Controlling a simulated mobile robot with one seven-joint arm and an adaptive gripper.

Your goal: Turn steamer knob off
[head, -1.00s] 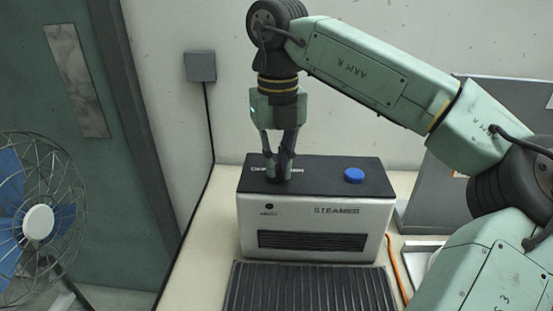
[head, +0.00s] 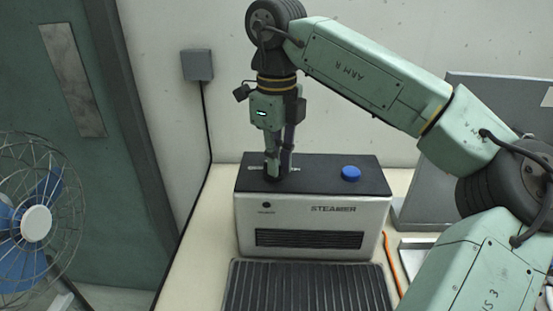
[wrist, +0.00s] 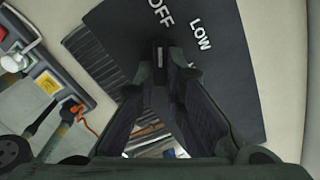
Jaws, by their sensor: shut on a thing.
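The steamer (head: 315,215) is a light grey box with a black top and a front grille. Its dark knob (head: 273,177) sits at the left of the top, mostly hidden by my fingers. My gripper (head: 278,168) points straight down and is shut on the knob. In the wrist view the fingertips close around the knob (wrist: 158,55), which shows a white pointer line. That line lies roughly toward the OFF label (wrist: 160,12). The LOW label (wrist: 200,37) is to its right, and a further label below it is mostly covered by a finger.
A blue button (head: 351,174) stands on the right of the steamer's top. A dark ribbed mat (head: 305,288) lies in front. A caged fan (head: 36,222) is at the left. An orange cable (head: 391,262) runs along the right side. In the wrist view, tools (wrist: 60,125) lie at the left.

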